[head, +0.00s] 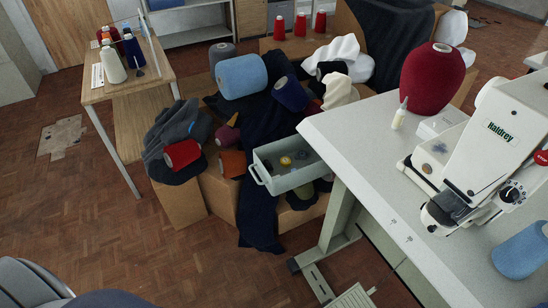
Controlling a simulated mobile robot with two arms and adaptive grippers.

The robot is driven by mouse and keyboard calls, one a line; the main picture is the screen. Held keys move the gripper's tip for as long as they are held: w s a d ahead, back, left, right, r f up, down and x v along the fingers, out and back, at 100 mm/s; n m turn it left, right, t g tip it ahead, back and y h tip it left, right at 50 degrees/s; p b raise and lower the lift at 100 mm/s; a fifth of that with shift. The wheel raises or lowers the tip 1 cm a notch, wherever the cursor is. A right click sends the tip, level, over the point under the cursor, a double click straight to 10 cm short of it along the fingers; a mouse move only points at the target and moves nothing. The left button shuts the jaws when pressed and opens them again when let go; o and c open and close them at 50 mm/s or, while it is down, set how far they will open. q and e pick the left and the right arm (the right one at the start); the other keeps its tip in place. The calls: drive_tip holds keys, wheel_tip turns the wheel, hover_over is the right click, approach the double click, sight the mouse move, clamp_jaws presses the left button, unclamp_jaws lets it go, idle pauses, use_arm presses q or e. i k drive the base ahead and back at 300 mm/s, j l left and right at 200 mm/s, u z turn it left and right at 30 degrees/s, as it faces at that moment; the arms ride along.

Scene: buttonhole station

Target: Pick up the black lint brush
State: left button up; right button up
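I cannot pick out a black lint brush with certainty. A pale grey open drawer (262,178) sticks out from under the sewing table and holds several small items. Among them are a small yellow item (286,161) and a small dark item (301,156), too small to identify. Another small dark item (139,72) is on the wooden side table, beside a cream thread cone (112,66). Neither of my grippers is in view.
The white sewing table (368,160) carries a sewing machine (478,150), a dark red cone (432,78) and a small bottle (400,114). Boxes of yarn and cloth crowd behind the drawer. The wooden side table (150,62) stands left. The parquet floor (150,250) in front is clear.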

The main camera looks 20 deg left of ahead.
sight(266, 163)
drive_tip(key=i+j+z, duration=0.1)
drive_tip(key=j+z, duration=0.4)
drive_tip(key=z, duration=0.2)
drive_tip(key=i+j+z, duration=0.1)
drive_tip(key=j+z, duration=0.25)
